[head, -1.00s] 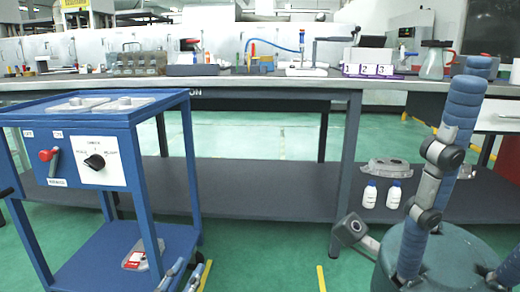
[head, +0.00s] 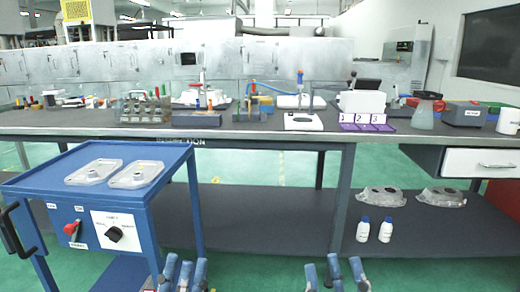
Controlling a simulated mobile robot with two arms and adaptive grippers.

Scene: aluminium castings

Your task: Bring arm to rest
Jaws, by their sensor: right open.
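My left gripper (head: 184,272) is at the bottom edge, just right of the blue cart's front leg. Only its upper parts show, and I cannot tell whether it is open. My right gripper (head: 335,268) is at the bottom edge right of the middle. Its fingers are apart, and I see nothing between them. Both arms are low in the picture, and most of each is out of frame.
A blue cart (head: 60,188) on the left carries two aluminium castings (head: 93,171) (head: 137,174). A long workbench (head: 270,128) holds a rack, tools and purple numbered cards. Its lower shelf (head: 270,215) bears two castings (head: 383,198) (head: 442,196) and two white bottles (head: 363,229) (head: 386,229).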

